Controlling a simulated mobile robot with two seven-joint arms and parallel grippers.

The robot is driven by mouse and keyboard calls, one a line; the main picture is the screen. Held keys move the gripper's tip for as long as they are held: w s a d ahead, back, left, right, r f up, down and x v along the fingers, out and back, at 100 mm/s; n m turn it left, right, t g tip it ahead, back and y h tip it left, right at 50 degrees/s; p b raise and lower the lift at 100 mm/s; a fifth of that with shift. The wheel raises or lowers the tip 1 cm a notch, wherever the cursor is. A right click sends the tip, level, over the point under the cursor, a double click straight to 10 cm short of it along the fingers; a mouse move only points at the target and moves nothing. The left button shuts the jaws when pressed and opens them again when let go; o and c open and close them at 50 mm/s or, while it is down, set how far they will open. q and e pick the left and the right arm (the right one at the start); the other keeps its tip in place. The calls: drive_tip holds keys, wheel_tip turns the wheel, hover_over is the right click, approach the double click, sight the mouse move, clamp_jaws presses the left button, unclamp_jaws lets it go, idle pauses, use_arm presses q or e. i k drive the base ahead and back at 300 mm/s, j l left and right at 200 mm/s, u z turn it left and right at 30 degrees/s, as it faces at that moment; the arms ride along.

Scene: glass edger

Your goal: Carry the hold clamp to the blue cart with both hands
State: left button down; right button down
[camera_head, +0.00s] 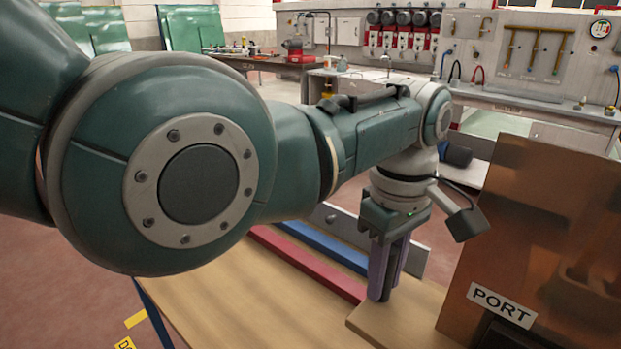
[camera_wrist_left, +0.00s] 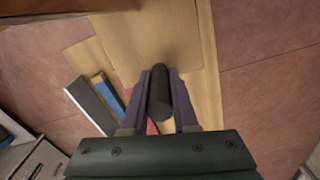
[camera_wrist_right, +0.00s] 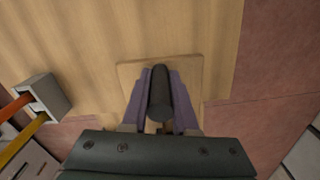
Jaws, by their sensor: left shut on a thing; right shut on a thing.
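My left gripper (camera_head: 385,296) points down over a wooden top, its purple fingers upright. In the left wrist view it is shut on a dark round grip (camera_wrist_left: 159,95), which I take for part of the hold clamp. In the right wrist view my right gripper (camera_wrist_right: 160,72) is shut on a similar dark grip (camera_wrist_right: 160,98). A small pale wooden board (camera_wrist_right: 127,72) shows under that grip. The right gripper does not show in the head view. The rest of the clamp is not clear. I cannot identify the blue cart for sure.
A coppery brown panel labelled PORT (camera_head: 555,235) stands close right of my left gripper. Red (camera_head: 300,262) and blue (camera_head: 322,246) bars lie on the wooden top (camera_head: 225,300). A blue strip (camera_head: 152,312) runs down at its left edge. Grey benches stand behind.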

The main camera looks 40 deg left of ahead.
sight(243, 300)
drive_tip(key=j+u, duration=0.1)
drive_tip(key=j, duration=2.3)
